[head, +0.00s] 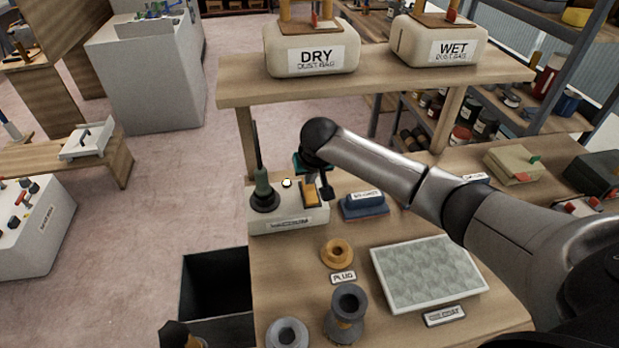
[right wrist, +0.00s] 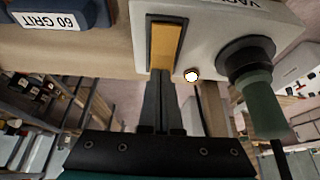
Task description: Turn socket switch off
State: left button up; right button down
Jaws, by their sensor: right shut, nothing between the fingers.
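A white socket box (head: 288,222) stands at the back left corner of the workbench. Its yellow rocker switch (head: 309,193) sits in a dark frame, and it also shows in the right wrist view (right wrist: 163,46). A green plug (head: 263,188) with a cable stands in the box's round black socket, and the plug also shows in the right wrist view (right wrist: 262,103). A small lamp (right wrist: 191,76) beside the switch looks bright white. My left gripper is not clearly seen.
A blue sanding block (head: 363,205) stands right of the box. A tan ring (head: 337,252), a grey spool (head: 347,313) and a patterned panel (head: 430,274) lie nearer on the bench. A shelf with dry (head: 311,50) and wet (head: 440,42) dust bags rises behind.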

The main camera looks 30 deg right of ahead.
dwell(0.3)
jog(key=shift+w+g+p, duration=0.15)
jog(key=shift+g+p, duration=0.25)
jog(key=shift+p, duration=0.05)
jog(key=shift+w+d+f, duration=0.1)
jog(key=shift+w+f, duration=0.05)
jog(key=shift+f, duration=0.2)
jog(key=shift+s+a+r+p, duration=0.15)
jog(key=shift+s+p, duration=0.25)
jog(key=shift+p, duration=0.3)
jog(key=shift+s+a+r+p, duration=0.1)
jog(key=shift+s+p, duration=0.3)
jog(key=shift+p, duration=0.3)
